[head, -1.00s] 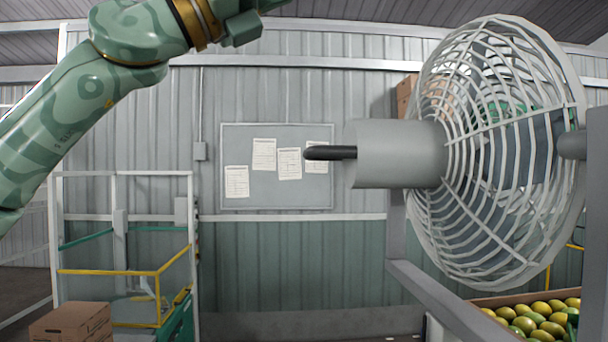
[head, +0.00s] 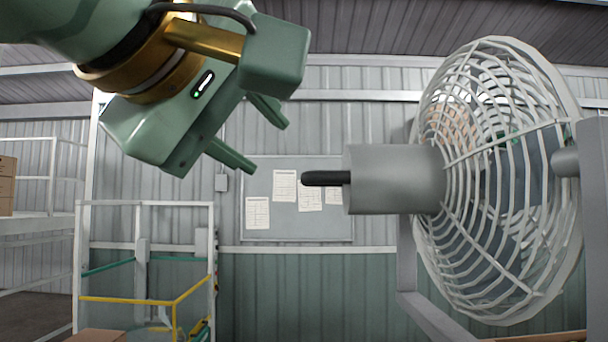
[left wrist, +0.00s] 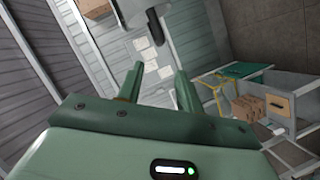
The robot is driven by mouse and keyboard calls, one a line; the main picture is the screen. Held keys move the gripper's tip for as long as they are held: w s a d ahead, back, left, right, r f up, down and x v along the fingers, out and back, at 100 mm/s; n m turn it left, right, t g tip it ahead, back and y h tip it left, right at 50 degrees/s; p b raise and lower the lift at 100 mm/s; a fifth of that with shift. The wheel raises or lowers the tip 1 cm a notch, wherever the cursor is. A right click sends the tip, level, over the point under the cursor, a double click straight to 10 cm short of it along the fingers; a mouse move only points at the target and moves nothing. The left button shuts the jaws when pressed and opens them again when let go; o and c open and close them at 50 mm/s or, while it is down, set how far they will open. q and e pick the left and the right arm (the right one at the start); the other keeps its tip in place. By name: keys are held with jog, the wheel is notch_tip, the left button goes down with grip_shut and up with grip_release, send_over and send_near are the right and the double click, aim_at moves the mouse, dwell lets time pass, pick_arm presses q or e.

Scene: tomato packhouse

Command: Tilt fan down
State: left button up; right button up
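The fan (head: 500,180) stands at the right of the head view, a round grey wire cage held in a grey frame (head: 590,200). A grey cylindrical motor housing (head: 395,180) sticks out of its back to the left. A black handle (head: 326,178) points left from the housing, about level. My left gripper (head: 258,140) is up and left of the handle, apart from it, with its two fingers spread and nothing between them. In the left wrist view the handle (left wrist: 156,28) shows beyond the fingers (left wrist: 160,85). My right gripper is not in view.
A board with papers (head: 297,200) hangs on the corrugated wall behind. A railed platform (head: 145,270) with yellow and green bars stands at the lower left. Cardboard boxes (left wrist: 250,108) show in the left wrist view. The space between gripper and handle looks clear.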

aim_at(306, 180)
pick_arm(q)
jog(key=p+x, duration=0.2)
jog(key=x, duration=1.1)
jog(key=shift+w+d+r+p, duration=0.1)
jog(key=shift+d+r+p, duration=0.05)
jog(key=shift+p, duration=0.25)
jog(key=shift+w+d, duration=0.2)
jog(key=shift+w, duration=0.25)
jog(key=shift+s+a, duration=0.1)
jog(key=shift+s, duration=0.05)
grip_shut()
